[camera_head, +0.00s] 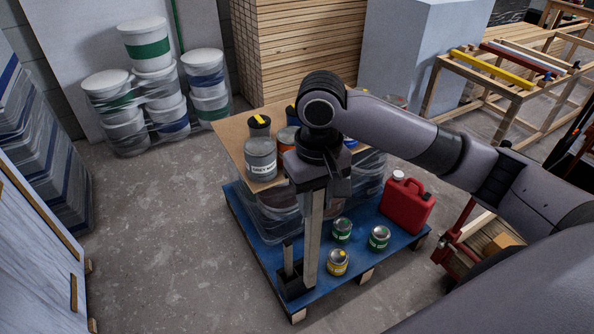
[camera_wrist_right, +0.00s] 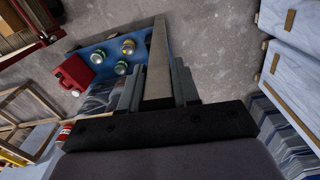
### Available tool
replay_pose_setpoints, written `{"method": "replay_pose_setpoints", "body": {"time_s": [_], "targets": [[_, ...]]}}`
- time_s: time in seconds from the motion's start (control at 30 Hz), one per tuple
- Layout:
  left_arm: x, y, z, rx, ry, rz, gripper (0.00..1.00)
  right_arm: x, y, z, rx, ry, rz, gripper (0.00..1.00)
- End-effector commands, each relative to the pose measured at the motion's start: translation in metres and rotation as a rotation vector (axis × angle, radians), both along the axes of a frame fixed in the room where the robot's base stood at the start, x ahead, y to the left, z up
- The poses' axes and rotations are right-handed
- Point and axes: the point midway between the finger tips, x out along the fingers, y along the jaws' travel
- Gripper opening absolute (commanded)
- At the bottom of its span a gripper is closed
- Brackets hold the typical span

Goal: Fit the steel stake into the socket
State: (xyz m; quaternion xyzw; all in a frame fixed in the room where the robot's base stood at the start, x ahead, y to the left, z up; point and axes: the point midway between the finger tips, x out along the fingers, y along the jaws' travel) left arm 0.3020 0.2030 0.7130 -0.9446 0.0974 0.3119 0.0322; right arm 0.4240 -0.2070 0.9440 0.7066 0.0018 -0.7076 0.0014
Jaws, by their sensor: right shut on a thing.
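The steel stake (camera_head: 312,240) is a long grey bar, held close to upright by my right gripper (camera_head: 318,182). The gripper is shut on its upper part. In the right wrist view the stake (camera_wrist_right: 159,65) runs away from between the two fingers (camera_wrist_right: 159,88). The dark socket (camera_head: 292,288) sits at the near corner of the blue pallet (camera_head: 262,262). The stake's lower end overlaps the socket in the head view; I cannot tell whether it is inside or just in front. My left gripper is not in view.
A short post (camera_head: 288,257) stands beside the stake. Small cans (camera_head: 337,262), a red jerrycan (camera_head: 406,205) and wrapped buckets under a board with a grey can (camera_head: 261,160) are on the pallet. The floor (camera_head: 170,230) to the left is clear.

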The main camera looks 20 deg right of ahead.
Motion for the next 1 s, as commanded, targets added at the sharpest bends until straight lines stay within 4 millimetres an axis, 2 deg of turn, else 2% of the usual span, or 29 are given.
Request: {"method": "replay_pose_setpoints", "body": {"time_s": [0.17, 1.0], "targets": [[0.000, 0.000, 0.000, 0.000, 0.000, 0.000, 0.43, 0.000, 0.030, 0.006, 0.004, -0.004, 0.029, 0.00], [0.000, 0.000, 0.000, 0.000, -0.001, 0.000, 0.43, -0.003, 0.213, 0.038, 0.002, -0.003, 0.180, 0.00]]}}
